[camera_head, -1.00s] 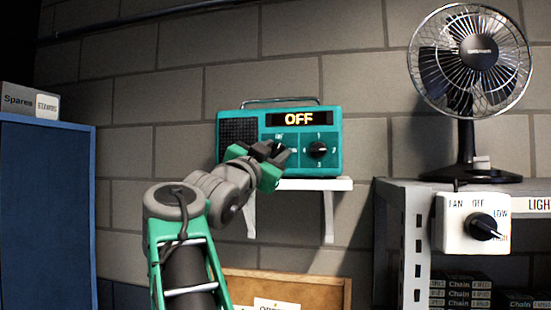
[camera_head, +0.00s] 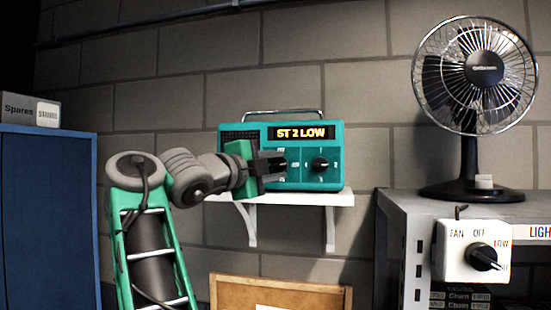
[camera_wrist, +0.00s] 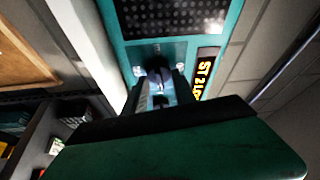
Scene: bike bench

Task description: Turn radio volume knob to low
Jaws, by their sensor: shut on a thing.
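A teal radio (camera_head: 330,172) stands on a white wall shelf in the head view. Its display (camera_head: 301,132) reads "ST 2 LOW". My gripper (camera_head: 280,165) reaches in from the left at the radio's front and is shut on the left knob, the volume knob, which it partly hides. In the wrist view the dark volume knob (camera_wrist: 158,72) sits between my fingertips, below the speaker grille. The second black knob (camera_head: 320,164) is to the right and free of my gripper.
The white shelf (camera_head: 300,199) is under the radio. A fan (camera_head: 468,170) stands on a grey rack at right, with a white fan switch box (camera_head: 455,260) below it. A blue cabinet (camera_head: 45,220) is at left. A wooden board (camera_head: 235,290) is below the shelf.

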